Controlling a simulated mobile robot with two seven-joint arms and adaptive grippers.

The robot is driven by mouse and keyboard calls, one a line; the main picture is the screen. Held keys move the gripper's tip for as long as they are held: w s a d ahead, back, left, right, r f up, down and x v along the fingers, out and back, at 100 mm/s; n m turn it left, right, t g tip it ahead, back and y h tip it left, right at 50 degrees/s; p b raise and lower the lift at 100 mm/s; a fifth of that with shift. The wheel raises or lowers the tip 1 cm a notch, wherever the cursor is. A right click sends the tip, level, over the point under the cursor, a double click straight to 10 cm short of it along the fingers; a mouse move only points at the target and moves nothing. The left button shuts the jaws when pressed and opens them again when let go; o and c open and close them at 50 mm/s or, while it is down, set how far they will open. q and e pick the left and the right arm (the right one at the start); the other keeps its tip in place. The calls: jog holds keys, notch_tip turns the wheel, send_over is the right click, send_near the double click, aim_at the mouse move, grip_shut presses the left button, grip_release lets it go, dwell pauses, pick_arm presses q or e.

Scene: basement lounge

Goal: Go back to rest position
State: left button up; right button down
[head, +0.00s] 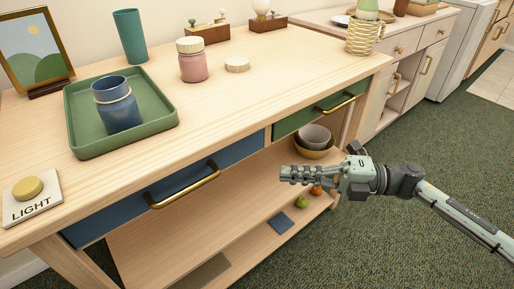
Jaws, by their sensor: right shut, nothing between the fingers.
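My right gripper (296,174) is shut and empty. It hangs in front of the wooden table, its arm coming in from the right, with the fingers pointing left. In the picture it overlaps the open lower shelf, below the green drawer (314,115) with its brass handle. It appears apart from the furniture. My left gripper is not in view.
Bowls (314,137) sit on the shelf. Green carpet (420,145) is clear at right.

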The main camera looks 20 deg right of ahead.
jog(key=w+d+f+m+t+h, duration=0.4)
jog(key=w+d+m+t+h, duration=0.45)
jog(key=m, duration=0.65)
jog(key=s+d+f+m+g+h, duration=0.1)
jog(key=s+d+f+m+h, duration=0.15)
jog(key=f+m+h, duration=0.55)
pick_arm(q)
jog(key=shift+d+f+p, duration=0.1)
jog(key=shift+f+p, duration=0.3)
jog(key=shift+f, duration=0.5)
pick_arm(e)
jog(key=s+a+f+m+g, duration=0.2)
jog(key=s+f+g, duration=0.4)
jog(key=s+f, duration=0.3)
jog(key=s+a+f+m+g+h, duration=0.1)
jog(key=s+a+f+m+g, duration=0.2)
jog(key=s+f, duration=0.6)
jog(key=m+g, duration=0.1)
jog(key=g, duration=0.1)
jog(key=shift+s+f+m+g, duration=0.25)
jog(key=shift+m+g, duration=0.05)
jog(key=shift+g, duration=0.05)
jog(key=shift+a, duration=0.1)
